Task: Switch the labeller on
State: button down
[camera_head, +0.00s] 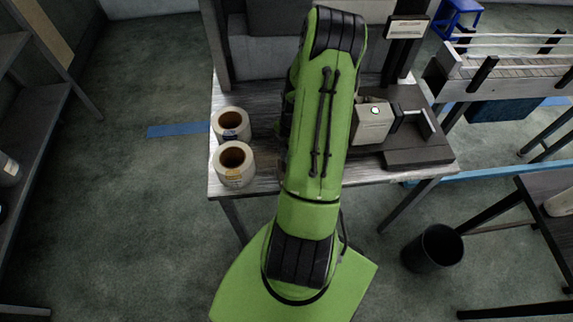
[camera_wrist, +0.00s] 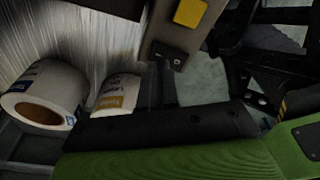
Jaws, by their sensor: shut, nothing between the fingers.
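The labeller (camera_head: 371,125) stands on the table as a beige box with a small round light-coloured spot on top, partly hidden by my green arm. In the wrist view, a beige housing (camera_wrist: 206,22), apparently part of the labeller, carries a yellow square (camera_wrist: 190,12) and a small black panel (camera_wrist: 170,53) with light marks, perhaps its switch. My gripper (camera_wrist: 168,68) is shut and empty, its fingertips close below this black panel. I cannot tell whether they touch it. In the head view my gripper is hidden behind my arm.
Two label rolls (camera_head: 234,164) (camera_head: 231,124) stand on the left of the table (camera_head: 262,180). They also show at left in the wrist view (camera_wrist: 62,86). A conveyor (camera_head: 505,67) stands at the right, and a black bin (camera_head: 433,249) is on the floor.

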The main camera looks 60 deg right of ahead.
jog(key=shift+r+p, duration=1.35)
jog(key=shift+r, duration=1.2)
